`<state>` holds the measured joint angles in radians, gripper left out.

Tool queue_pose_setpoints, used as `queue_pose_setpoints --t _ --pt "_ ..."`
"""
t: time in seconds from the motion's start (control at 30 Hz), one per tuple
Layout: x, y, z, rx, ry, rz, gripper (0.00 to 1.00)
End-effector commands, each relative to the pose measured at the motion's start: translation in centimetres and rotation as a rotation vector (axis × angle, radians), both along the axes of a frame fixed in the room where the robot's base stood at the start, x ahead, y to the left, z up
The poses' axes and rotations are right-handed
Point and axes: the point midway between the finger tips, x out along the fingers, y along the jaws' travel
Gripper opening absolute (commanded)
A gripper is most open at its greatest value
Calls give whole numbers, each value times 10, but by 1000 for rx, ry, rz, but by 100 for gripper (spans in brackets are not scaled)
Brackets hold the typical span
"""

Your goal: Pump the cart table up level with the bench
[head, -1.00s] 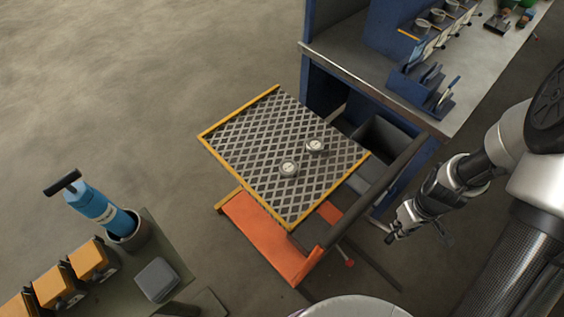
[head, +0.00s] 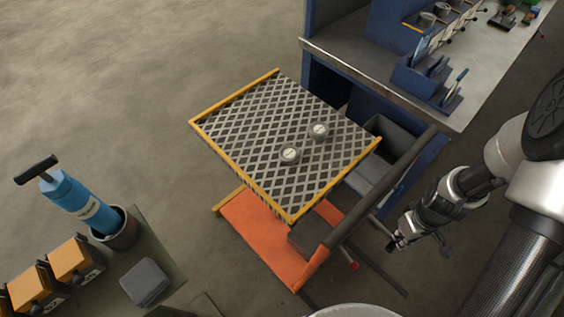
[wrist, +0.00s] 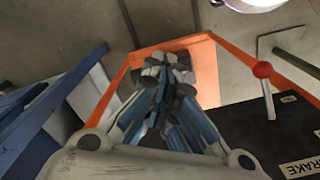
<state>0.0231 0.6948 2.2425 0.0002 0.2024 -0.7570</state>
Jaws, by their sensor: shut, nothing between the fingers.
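The cart table top (head: 246,165) is a dark diamond-patterned plate with yellow edges, above an orange base (head: 262,238). It appears lower than the blue bench's grey top (head: 400,88), which stands behind it to the right. A dark push bar (head: 378,190) runs along the cart's right side. A red knob (head: 353,266) sits low near it; a red knob also shows in the wrist view (wrist: 262,70), on the orange frame. My gripper (head: 396,243) is shut and empty, right of the cart and apart from the bar in the head view. It also shows in the wrist view (wrist: 165,72).
A blue hand pump (head: 82,203) stands in a cup on a table at lower left, near orange boxes (head: 72,260). A black panel labelled BRAKE (wrist: 265,135) shows in the wrist view. Floor at left is clear.

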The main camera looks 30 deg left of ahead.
Motion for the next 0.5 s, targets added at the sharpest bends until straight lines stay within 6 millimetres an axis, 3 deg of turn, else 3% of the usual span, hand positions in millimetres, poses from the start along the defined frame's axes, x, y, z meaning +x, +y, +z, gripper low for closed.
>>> queue_pose_setpoints --t 0.07,0.5 --pt "-2 -1 -7 0 6 -1 0" --pt "-1 0 3 -1 4 0 0"
